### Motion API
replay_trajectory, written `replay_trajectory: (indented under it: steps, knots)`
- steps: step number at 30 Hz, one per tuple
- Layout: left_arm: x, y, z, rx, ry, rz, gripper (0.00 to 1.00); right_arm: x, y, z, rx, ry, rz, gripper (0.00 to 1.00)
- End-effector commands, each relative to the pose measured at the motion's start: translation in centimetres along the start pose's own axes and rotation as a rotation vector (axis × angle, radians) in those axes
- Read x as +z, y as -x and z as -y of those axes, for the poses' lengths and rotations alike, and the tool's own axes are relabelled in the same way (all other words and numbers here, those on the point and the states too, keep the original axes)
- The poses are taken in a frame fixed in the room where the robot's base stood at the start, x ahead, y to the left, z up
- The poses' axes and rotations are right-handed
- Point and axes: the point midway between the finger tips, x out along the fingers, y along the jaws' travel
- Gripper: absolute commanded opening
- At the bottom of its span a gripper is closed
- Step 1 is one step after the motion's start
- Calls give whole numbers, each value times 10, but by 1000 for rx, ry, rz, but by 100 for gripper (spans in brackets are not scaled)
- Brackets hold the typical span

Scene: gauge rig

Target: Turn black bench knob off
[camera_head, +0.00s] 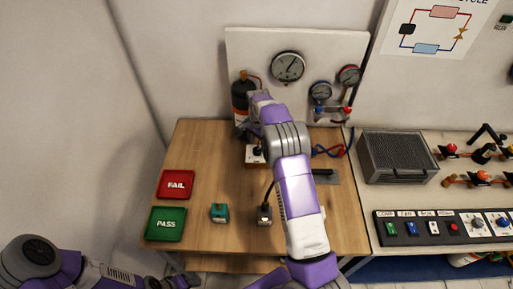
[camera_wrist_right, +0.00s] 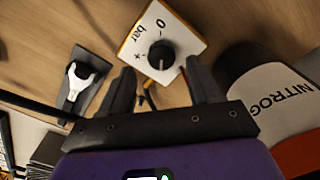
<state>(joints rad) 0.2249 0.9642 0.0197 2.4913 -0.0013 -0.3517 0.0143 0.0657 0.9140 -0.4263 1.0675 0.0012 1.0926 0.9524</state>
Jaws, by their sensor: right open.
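The black bench knob (camera_wrist_right: 161,55) sits on a small white box (camera_wrist_right: 181,27) with an orange edge, marked "0", "bar", "+" and "-". A small pale mark shows on the knob, but its exact setting is hard to read. In the head view the white box (camera_head: 251,157) stands on the wooden bench, partly covered by my right arm. My right gripper (camera_head: 258,144) is over it. In the right wrist view the gripper (camera_wrist_right: 160,74) is open, its fingers pointing toward the box, with the knob in line with the gap. Contact cannot be judged.
A nitrogen bottle (camera_wrist_right: 268,88) stands close beside the box. A wrench (camera_wrist_right: 82,80) lies on a dark pad on its other side. A teal block (camera_head: 219,213), a dark block (camera_head: 264,215) and FAIL (camera_head: 176,184) and PASS (camera_head: 165,224) trays are nearer. Gauges (camera_head: 288,66) hang behind.

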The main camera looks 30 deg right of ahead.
Motion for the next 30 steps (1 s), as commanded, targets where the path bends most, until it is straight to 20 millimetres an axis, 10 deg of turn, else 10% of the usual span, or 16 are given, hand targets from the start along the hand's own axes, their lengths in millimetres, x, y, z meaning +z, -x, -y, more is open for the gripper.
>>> replay_trajectory:
  steps: [18, 30]
  knots:
    - [0, -3, 1, 0, 0, -1, 54, 1, -38, 0, -1, 1, 1, 61]
    - [0, -3, 1, 0, 0, -1, 54, 0, -38, 0, -1, 1, 1, 7]
